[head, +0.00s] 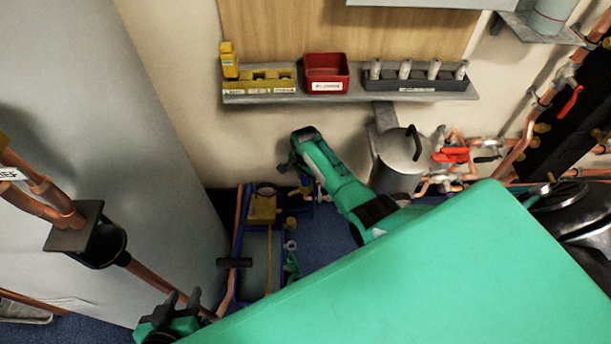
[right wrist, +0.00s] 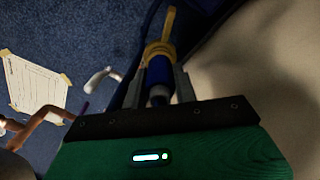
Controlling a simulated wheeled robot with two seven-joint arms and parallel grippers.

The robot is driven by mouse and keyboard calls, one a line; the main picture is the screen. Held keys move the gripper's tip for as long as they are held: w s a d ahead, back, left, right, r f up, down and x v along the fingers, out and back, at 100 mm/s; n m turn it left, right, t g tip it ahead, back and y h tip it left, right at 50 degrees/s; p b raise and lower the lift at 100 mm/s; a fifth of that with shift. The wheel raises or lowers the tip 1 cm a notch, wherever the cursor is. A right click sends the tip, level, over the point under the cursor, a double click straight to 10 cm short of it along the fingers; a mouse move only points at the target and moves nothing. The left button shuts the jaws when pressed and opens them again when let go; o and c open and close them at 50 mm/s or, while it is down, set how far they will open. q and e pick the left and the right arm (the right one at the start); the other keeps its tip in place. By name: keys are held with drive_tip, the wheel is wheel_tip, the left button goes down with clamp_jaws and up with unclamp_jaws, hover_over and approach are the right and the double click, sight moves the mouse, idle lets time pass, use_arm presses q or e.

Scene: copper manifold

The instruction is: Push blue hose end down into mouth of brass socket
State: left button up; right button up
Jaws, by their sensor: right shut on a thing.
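In the right wrist view, my right gripper (right wrist: 160,82) is shut on the blue hose end (right wrist: 158,72), which lies between its two grey fingers. A yellow-brass ring, the brass socket (right wrist: 160,52), shows right at the far end of the blue piece. I cannot tell whether the hose sits inside its mouth or only against it. In the head view a brass-coloured fitting (head: 263,204) stands in a blue frame. The right gripper's fingers cannot be made out there.
A shelf (head: 350,97) on the wall holds a red bin (head: 326,72), a yellow block and a dark rack. A grey pot (head: 400,160) and copper pipes stand at the right. A grey panel (head: 100,130) fills the left. My green arm hides much of the lower right.

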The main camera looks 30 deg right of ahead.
drive_tip(key=shift+f, duration=0.45)
drive_tip(key=o, duration=1.1)
drive_tip(key=shift+o, duration=0.2)
